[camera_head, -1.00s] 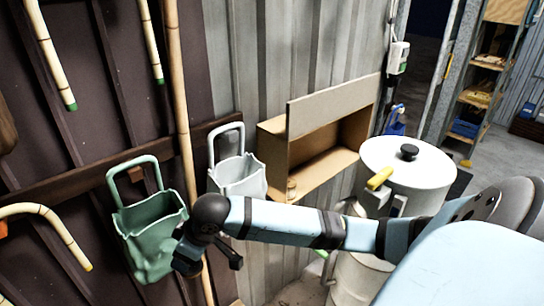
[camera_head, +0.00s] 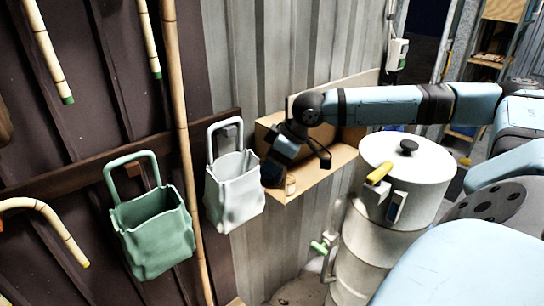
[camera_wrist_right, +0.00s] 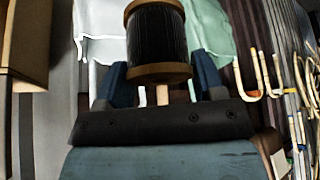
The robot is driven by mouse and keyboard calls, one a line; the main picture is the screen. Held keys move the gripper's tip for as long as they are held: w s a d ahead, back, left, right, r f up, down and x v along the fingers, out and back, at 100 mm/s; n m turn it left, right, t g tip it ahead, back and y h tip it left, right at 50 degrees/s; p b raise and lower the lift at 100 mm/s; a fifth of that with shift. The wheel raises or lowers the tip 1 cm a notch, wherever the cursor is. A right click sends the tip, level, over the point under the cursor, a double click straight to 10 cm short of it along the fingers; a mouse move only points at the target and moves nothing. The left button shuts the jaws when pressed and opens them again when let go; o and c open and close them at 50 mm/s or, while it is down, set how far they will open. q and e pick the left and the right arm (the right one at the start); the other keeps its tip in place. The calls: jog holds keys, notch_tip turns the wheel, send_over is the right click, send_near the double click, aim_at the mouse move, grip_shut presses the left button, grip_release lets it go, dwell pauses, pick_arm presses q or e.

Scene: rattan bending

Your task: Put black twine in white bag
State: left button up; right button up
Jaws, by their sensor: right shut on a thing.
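The black twine (camera_wrist_right: 157,42) is wound on a spool with brown end discs. My right gripper (camera_wrist_right: 160,82) is shut on it, with a blue finger at each side in the right wrist view. In the head view the right gripper (camera_head: 274,172) is just right of the white bag (camera_head: 235,192), near the shelf box, and I cannot make out the twine there. The white bag hangs by its handle on the wall, its top open; part of it shows behind the spool in the wrist view (camera_wrist_right: 103,28). My left gripper is not in view.
A green bag (camera_head: 153,235) hangs left of the white one, with a bamboo pole (camera_head: 181,120) between them. A cardboard shelf box (camera_head: 330,175) holds a small brown item (camera_head: 290,185). A lidded white drum (camera_head: 420,180) stands at right.

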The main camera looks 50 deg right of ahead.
jog(key=w, duration=0.3)
jog(key=w+b, duration=0.1)
jog(key=w, duration=0.2)
jog(key=w+d+f, duration=0.1)
jog(key=w, duration=0.3)
jog(key=shift+f+b, duration=0.1)
jog(key=shift+b, duration=0.2)
jog(key=shift+w+d+f+p, duration=0.15)
jog(key=shift+w+p, duration=0.3)
jog(key=shift+w, duration=0.3)
jog(key=shift+w+d+f+p, duration=0.1)
jog(key=shift+w+p, duration=0.3)
jog(key=shift+w, duration=0.35)
jog(key=shift+w+d+f+p, duration=0.15)
jog(key=shift+w+p, duration=0.3)
jog(key=shift+w, duration=0.3)
jog(key=shift+a, duration=0.1)
